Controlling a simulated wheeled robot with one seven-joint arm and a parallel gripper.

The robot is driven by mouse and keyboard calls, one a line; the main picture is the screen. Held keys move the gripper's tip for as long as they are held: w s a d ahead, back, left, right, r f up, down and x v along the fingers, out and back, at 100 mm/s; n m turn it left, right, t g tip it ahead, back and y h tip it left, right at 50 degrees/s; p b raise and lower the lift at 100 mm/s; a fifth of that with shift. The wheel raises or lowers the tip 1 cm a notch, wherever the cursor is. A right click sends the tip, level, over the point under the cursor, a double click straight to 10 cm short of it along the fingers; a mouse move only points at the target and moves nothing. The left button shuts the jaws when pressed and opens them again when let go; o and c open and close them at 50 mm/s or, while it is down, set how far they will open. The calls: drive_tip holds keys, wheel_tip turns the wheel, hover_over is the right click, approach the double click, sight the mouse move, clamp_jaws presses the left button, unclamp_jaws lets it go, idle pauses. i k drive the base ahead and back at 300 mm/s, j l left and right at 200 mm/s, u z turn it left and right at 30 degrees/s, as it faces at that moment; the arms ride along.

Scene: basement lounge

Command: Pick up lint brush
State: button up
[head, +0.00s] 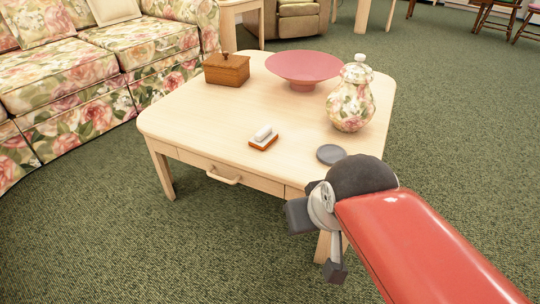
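The lint brush (263,138) appears to be the small item with a white grip on a brown-orange base. It lies on the pale wooden coffee table (215,125), near the front edge above the drawer. My gripper (317,244) is in front of the table's front right corner, apart from the brush and to its lower right in the picture. Its two dark fingers are spread, and nothing shows between them. My red arm and grey wrist hide part of that table corner.
A grey disc (331,154) lies right of the brush. Behind stand a floral lidded jar (351,100), a wide pink bowl (303,68) and a wooden box (227,70). A floral sofa (90,75) is at left. Green carpet (130,240) in front is clear.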

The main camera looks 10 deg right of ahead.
sight(263, 137)
drive_tip(key=k+u, duration=0.15)
drive_tip(key=u, duration=1.3)
drive_tip(key=l, duration=0.55)
drive_tip(key=k+l+u, duration=0.1)
drive_tip(key=l, duration=0.5)
drive_tip(key=k+l+u, duration=0.1)
drive_tip(key=l, duration=0.45)
drive_tip(key=k+l, duration=0.15)
drive_tip(key=l, duration=0.4)
